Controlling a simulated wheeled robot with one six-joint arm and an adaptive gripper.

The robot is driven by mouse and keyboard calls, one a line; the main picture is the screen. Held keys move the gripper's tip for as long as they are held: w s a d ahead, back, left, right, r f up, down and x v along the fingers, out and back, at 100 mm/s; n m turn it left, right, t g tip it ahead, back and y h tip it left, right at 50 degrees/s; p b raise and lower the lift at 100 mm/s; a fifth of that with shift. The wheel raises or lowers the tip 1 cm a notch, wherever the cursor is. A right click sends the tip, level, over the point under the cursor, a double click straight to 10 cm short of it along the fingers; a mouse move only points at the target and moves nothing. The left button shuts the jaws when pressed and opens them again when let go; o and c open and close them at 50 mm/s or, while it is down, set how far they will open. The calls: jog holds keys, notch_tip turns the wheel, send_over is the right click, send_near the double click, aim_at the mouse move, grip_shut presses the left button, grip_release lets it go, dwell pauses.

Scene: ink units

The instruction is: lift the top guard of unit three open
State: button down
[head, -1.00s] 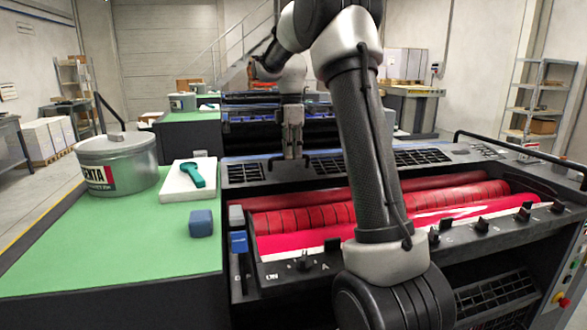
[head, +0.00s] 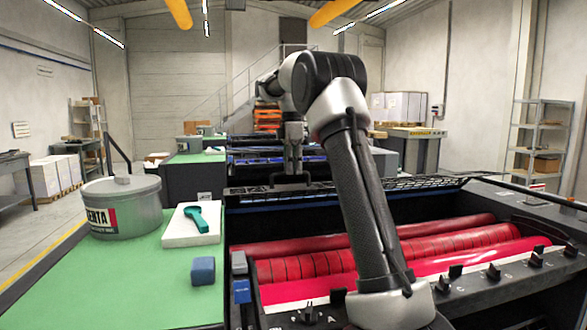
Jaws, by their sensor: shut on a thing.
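The top guard (head: 253,197) of the unit in front of me is a long black panel with grille openings. It is tipped up at the far side of the red rollers (head: 330,262), and I see it at a shallow angle. My gripper (head: 291,172) points down and is shut on the guard's dark bar handle (head: 277,181) near its left part. My arm crosses the view and hides part of the rollers and of the guard.
A green-topped bench (head: 120,278) on the left holds a metal ink tin (head: 140,215), a white pad (head: 180,232) with a teal tool (head: 197,217), and a blue block (head: 203,271). Black knobs (head: 493,274) line the unit's front ledge. Another unit stands behind.

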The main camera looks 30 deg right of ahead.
jog(key=shift+w+d+f, duration=0.1)
jog(key=shift+w+f, duration=0.2)
jog(key=shift+f, duration=0.2)
jog(key=c, duration=1.5)
grip_release()
jog(key=shift+w+d+f, duration=0.1)
jog(key=shift+w+f, duration=0.1)
jog(key=shift+w, duration=0.05)
jog(key=shift+o, duration=0.2)
jog(key=shift+r, duration=0.1)
notch_tip(320, 180, up, 12)
jog(key=shift+w, duration=0.35)
